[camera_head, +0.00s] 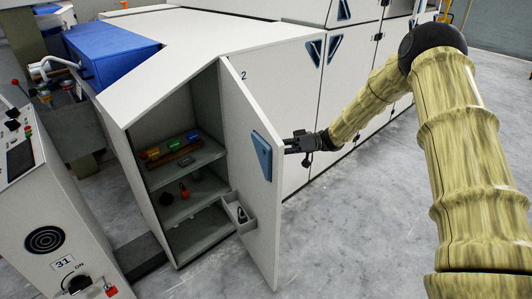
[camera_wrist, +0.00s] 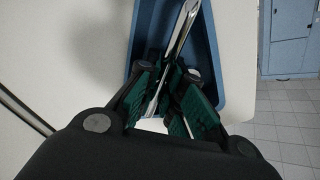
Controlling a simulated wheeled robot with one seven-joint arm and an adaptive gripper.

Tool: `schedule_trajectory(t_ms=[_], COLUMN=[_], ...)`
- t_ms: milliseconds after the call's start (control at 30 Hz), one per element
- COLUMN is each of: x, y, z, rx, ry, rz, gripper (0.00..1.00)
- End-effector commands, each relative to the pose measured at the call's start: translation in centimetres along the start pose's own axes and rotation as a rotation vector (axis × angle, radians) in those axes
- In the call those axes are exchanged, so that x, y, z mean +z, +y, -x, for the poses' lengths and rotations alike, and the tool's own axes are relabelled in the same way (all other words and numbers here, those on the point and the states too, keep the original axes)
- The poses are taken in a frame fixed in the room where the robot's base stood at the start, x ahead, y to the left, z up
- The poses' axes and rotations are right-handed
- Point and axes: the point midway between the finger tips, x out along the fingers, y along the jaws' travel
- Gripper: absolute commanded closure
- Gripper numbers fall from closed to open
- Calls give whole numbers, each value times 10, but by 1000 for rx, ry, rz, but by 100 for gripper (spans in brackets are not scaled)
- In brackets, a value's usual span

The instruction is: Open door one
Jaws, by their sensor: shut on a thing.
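A white cabinet door (camera_head: 254,190) stands wide open at the right side of the cabinet opening in the head view. A blue handle plate (camera_head: 262,155) sits near its free edge. My gripper (camera_head: 296,144) is at this plate, on the right side of the door. In the wrist view, the blue plate (camera_wrist: 216,62) carries a shiny metal handle bar (camera_wrist: 184,28). The green-padded fingers of my gripper (camera_wrist: 170,98) are shut on that bar. The exact contact is partly hidden between the fingers. No number one is readable on the door.
The open cabinet shows grey shelves (camera_head: 190,163) with small coloured items, and a small bin (camera_head: 239,213) on the door. A panel marked 2 (camera_head: 270,85) stands behind the door. A control console (camera_head: 60,235) is at left. Grey floor (camera_head: 350,230) is clear at right.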

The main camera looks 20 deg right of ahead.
Motion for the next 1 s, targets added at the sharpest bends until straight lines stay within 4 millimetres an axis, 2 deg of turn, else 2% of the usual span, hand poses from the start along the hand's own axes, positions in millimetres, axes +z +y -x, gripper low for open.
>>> schedule_trajectory(t_ms=[300,833,867,900,1000], x=[-6,-8,-8,-8,-7], y=[4,4,4,4,4], z=[22,26,26,26,26], rx=[-44,-52,-52,-51,-51], ry=[-33,-37,-37,-36,-37], rz=[5,6,6,7,5], gripper=[100,100,87,81,81])
